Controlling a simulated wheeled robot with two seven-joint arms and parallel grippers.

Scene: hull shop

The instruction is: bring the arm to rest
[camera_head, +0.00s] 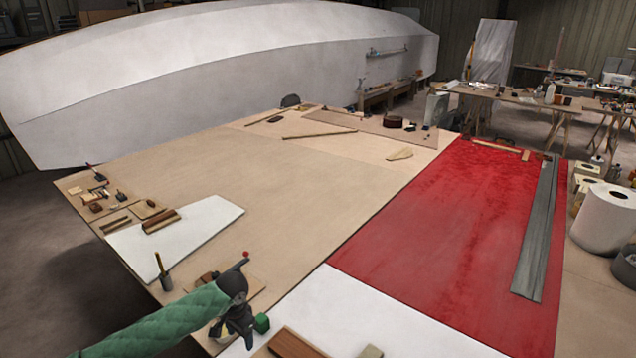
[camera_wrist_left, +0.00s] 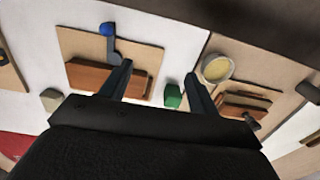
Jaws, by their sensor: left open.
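My left arm, in a green sleeve, comes in from the lower left in the head view. Its dark gripper (camera_head: 238,334) is over the near edge of the worktable, beside a small green block (camera_head: 261,323). In the left wrist view the two fingers of the gripper (camera_wrist_left: 158,70) are spread apart with nothing held between them. The green block (camera_wrist_left: 172,95) shows beyond them, near the right finger, on the white surface. The height of the gripper above the table is hard to tell. My right gripper is not in view.
The large worktable (camera_head: 280,190) has a red sheet (camera_head: 420,230) with a long grey strip (camera_head: 535,230). A brown wood block (camera_wrist_left: 88,77), a blue-knobbed tool (camera_wrist_left: 107,30) and a round yellowish dish (camera_wrist_left: 217,68) lie near the gripper. The table's middle is clear.

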